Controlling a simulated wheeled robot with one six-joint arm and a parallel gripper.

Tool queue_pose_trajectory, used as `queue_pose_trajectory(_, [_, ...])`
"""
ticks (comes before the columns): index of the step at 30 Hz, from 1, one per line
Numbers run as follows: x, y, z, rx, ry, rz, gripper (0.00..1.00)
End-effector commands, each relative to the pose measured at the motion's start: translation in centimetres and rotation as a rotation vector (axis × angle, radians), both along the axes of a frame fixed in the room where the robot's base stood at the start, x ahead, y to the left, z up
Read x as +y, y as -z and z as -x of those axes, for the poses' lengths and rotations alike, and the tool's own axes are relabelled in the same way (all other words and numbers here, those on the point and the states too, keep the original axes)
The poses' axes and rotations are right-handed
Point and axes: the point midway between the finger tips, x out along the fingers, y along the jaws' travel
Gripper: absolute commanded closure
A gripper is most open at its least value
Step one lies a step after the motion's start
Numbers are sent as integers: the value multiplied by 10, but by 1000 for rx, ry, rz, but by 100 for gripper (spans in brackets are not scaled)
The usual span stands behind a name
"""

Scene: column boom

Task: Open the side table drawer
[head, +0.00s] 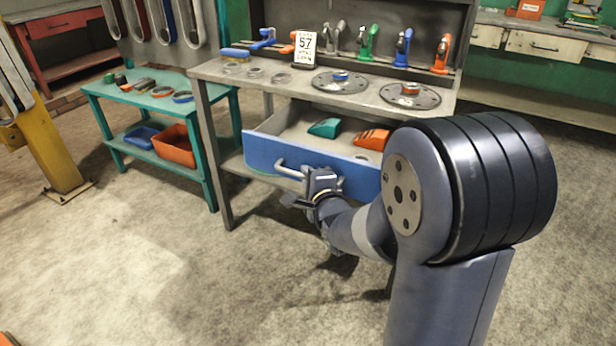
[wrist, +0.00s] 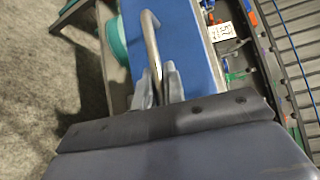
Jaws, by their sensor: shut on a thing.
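The drawer's blue front (head: 262,148) stands out from the grey workbench in the head view, so the drawer is open and its inside shows. Its silver bar handle (head: 287,172) runs along the front. My gripper (head: 318,182) is shut on the right part of the handle. In the wrist view, the gripper fingers (wrist: 159,82) sit on both sides of the handle (wrist: 152,36), in front of the blue panel (wrist: 187,40). My arm hides the right end of the drawer front.
A teal object (head: 324,128) and an orange one (head: 371,139) lie in the drawer. Round plates lie on the benchtop (head: 210,70). A teal table (head: 98,92) stands to the left. The floor (head: 140,260) in front is clear.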

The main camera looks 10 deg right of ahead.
Motion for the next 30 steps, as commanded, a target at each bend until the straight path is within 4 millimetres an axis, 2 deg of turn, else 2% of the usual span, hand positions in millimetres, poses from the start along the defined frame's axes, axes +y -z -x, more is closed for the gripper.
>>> queue_pose_trajectory(3, [-1,1,0,3,2,0,100])
queue_pose_trajectory(4, [-1,1,0,3,2,0,88])
queue_pose_trajectory(7, [-1,1,0,3,2,0,80])
queue_pose_trajectory(17, [-1,-1,5,0,1,0,80])
queue_pose_trajectory(20, [-3,-4,17,-1,1,0,80])
queue_pose_trajectory(30, [-14,-13,81,1,2,0,80])
